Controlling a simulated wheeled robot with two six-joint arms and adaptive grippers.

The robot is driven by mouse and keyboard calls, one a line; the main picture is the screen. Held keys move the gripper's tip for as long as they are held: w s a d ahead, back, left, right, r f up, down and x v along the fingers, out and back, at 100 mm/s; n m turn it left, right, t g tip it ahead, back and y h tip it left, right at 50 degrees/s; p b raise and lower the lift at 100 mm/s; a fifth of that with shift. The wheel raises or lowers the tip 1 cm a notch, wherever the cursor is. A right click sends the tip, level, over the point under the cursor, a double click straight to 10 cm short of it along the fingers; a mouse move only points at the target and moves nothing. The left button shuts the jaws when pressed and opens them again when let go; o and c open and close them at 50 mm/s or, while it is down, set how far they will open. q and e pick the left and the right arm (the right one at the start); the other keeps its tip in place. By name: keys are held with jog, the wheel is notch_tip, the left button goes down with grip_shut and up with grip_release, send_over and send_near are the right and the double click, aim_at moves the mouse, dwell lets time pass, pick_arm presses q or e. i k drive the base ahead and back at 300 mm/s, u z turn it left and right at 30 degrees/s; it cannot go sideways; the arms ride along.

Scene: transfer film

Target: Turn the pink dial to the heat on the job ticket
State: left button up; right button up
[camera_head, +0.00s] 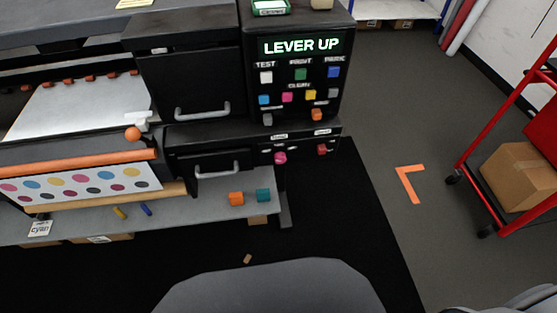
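The pink dial (280,158) sits on the lower front panel of the black printer, below the button panel. A small white label is above it, too small to read. Its setting marks are too small to make out. A red dial (322,150) is to its right on the same panel. I cannot pick out the job ticket for certain. A yellow paper (134,3) lies at the top edge, its writing unreadable. Neither of my grippers is in view.
The printer display (301,45) reads "LEVER UP". Coloured buttons sit below it, including a pink one (287,97). An orange-knobbed lever (133,134) is at left. A red cart (505,130) holds a cardboard box (520,177) at right. Open floor lies between printer and cart.

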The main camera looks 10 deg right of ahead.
aim_at(280, 158)
jog(key=u, duration=0.55)
jog(key=i, duration=1.1)
jog(key=z, duration=0.05)
